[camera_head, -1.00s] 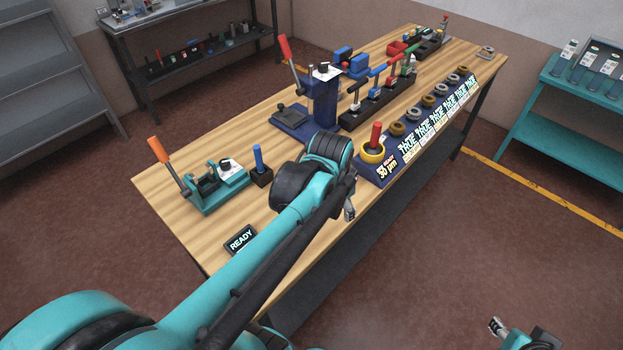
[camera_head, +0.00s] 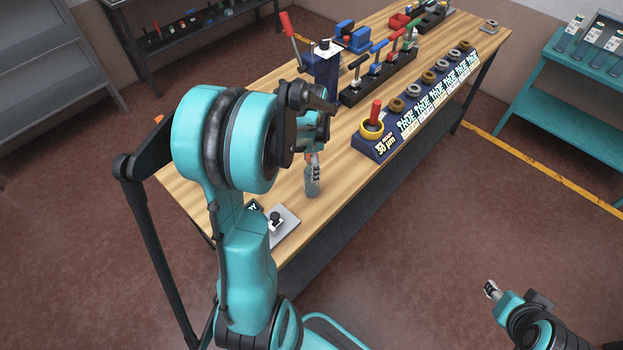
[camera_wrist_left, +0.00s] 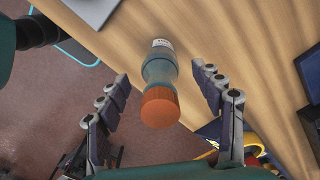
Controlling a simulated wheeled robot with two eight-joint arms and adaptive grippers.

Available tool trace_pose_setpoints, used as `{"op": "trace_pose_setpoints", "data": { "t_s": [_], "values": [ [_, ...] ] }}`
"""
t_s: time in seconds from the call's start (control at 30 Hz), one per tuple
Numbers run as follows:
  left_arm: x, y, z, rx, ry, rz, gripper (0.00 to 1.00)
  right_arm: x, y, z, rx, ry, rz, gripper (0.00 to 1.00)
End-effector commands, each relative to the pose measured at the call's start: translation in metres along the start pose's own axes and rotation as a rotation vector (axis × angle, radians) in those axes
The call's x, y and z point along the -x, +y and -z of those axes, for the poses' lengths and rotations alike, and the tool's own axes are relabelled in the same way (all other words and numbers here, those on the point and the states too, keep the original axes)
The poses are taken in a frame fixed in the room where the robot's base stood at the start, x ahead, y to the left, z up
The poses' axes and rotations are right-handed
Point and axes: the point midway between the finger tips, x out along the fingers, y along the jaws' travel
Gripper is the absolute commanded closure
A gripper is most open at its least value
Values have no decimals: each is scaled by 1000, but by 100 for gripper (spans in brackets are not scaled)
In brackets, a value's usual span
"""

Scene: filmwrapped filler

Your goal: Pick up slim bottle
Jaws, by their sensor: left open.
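The slim bottle (camera_wrist_left: 159,85) has an orange cap and a clear bluish body with a white label. It stands near the table's front edge and also shows in the head view (camera_head: 312,184), just below my left gripper (camera_head: 316,158). In the left wrist view my left gripper (camera_wrist_left: 167,112) is open, with one finger on each side of the bottle and visible gaps to it. The cap is nearest the camera. My right gripper (camera_head: 491,290) hangs off the table at the lower right; its fingers are too small to judge.
A grey plate with a black knob (camera_head: 284,229) is on the near table edge. A blue rack with rings and a red peg (camera_head: 369,144) stands right of the bottle. A blue press with a red lever (camera_head: 322,72) is behind. Bare wood (camera_head: 345,110) lies between.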

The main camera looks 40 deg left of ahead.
Motion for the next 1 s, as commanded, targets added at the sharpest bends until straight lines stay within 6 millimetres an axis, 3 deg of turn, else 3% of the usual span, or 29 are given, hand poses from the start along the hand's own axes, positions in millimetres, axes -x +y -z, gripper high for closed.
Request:
{"op": "trace_pose_setpoints", "data": {
  "t_s": [0.13, 0.4, 0.6, 1.0],
  "values": [
    [-19, 0, 0, 0, 0, 0, 34, -4, 0, -3, 0, 0, 0, 60],
    [-21, 0, 0, 0, 0, 0, 34, -4, 0, -3, 0, 0, 0, 60],
    [-21, 0, 0, 0, 0, 0, 86, -4, 0, -3, 0, 0, 0, 60],
    [-17, 0, 0, 0, 0, 0, 87, -3, 0, -2, 0, 0, 0, 60]
  ]
}}
